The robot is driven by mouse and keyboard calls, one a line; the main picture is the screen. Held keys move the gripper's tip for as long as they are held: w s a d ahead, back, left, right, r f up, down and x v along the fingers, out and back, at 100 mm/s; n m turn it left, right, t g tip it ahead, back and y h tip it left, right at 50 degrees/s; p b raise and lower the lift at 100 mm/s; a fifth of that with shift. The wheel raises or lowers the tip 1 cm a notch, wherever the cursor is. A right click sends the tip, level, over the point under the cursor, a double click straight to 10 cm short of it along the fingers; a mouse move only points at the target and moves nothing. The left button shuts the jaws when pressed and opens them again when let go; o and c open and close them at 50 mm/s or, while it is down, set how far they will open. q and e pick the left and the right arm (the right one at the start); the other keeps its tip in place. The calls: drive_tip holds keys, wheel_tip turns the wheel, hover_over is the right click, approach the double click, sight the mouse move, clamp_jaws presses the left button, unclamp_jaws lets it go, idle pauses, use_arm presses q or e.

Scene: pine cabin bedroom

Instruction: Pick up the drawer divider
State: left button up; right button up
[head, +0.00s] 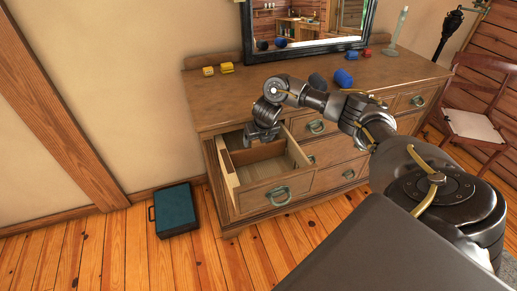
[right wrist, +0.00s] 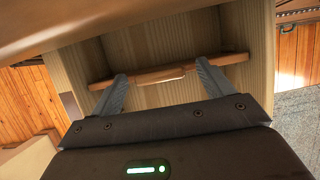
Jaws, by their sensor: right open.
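The drawer divider (right wrist: 165,75) is a thin brown wooden strip lying across the inside of the open drawer (right wrist: 160,45) in the right wrist view. In the head view the divider (head: 258,154) shows as a reddish-brown board near the back of the drawer, partly covered by my gripper. My right gripper (head: 262,136) reaches down over the drawer. In the right wrist view the right gripper (right wrist: 161,70) is open, its fingertips apart near the divider with nothing held. Whether they touch it I cannot tell. My left gripper is out of view.
The dresser (head: 215,108) carries yellow blocks (head: 226,68), a blue roll (head: 343,78), a mirror (head: 305,22) and a candle (head: 398,28). The dresser top overhangs close above the gripper. A teal case (head: 174,210) lies on the floor at left; a chair (head: 475,123) stands at right.

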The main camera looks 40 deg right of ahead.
drive_tip(key=c, duration=1.4)
